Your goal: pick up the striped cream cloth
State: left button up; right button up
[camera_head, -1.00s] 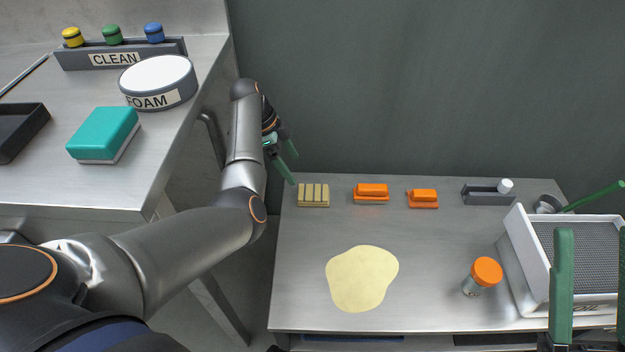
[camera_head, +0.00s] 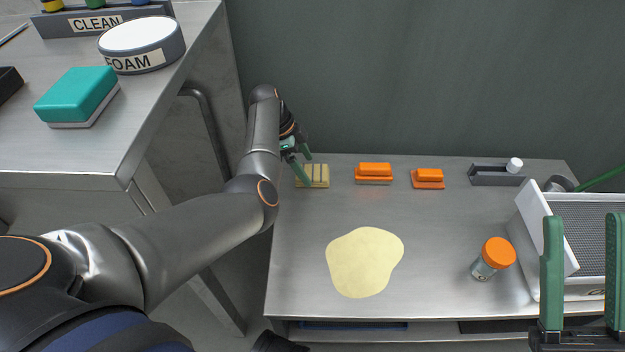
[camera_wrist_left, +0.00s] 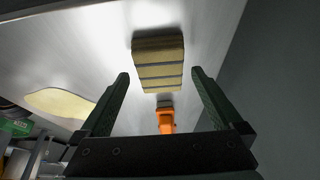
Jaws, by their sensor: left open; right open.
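The striped cream cloth (camera_head: 313,176) is a small folded block with dark stripes at the back left of the low metal table. In the left wrist view the cloth (camera_wrist_left: 158,62) lies ahead of the fingers, between their lines. My left gripper (camera_head: 303,169) is open beside and over the cloth's left part, partly covering it in the head view. In the left wrist view the left gripper (camera_wrist_left: 160,85) has nothing between its fingers. My right gripper (camera_head: 583,225) is open and empty at the lower right, in front of the white basket.
A pale yellow puddle (camera_head: 364,262) lies mid-table. Two orange-topped blocks (camera_head: 375,171) (camera_head: 428,176) sit right of the cloth. An orange-lidded jar (camera_head: 497,252), a grey holder (camera_head: 494,177) and a white basket (camera_head: 530,218) stand further right. A higher counter (camera_head: 75,160) is at left.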

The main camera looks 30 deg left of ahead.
pick_arm(q)
jog(key=shift+b+x, duration=0.35)
jog(key=shift+x, duration=0.8)
pick_arm(e)
jog(key=shift+a+f, duration=0.15)
jog(key=shift+f, duration=0.65)
pick_arm(q)
jog(key=shift+c, duration=0.4)
jog(key=c, duration=1.1)
jog(key=shift+r, duration=0.15)
pick_arm(e)
jog(key=shift+r, duration=0.1)
